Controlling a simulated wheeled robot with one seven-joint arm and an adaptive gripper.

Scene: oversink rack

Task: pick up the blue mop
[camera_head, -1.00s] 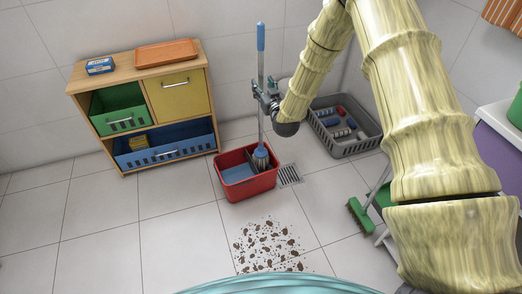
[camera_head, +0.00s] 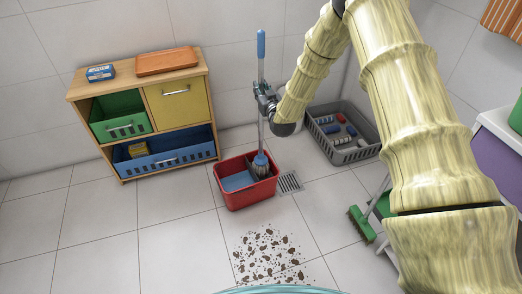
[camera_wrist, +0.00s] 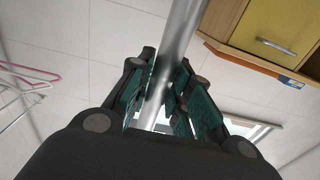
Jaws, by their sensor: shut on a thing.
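The blue mop (camera_head: 261,47) stands nearly upright, with a blue grip on top, a grey pole and a blue-grey head. Its head is in the red bucket (camera_head: 247,195), at the right side; I cannot tell whether it touches the bottom. My gripper (camera_head: 265,99) is shut on the pole at about mid-height. In the wrist view my gripper's green-padded fingers (camera_wrist: 163,97) close around the metal pole (camera_wrist: 179,40).
A wooden cabinet (camera_head: 190,64) with coloured bins stands at the left. A grey crate (camera_head: 349,155) sits behind my arm. A green brush (camera_head: 361,223) is at the right.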

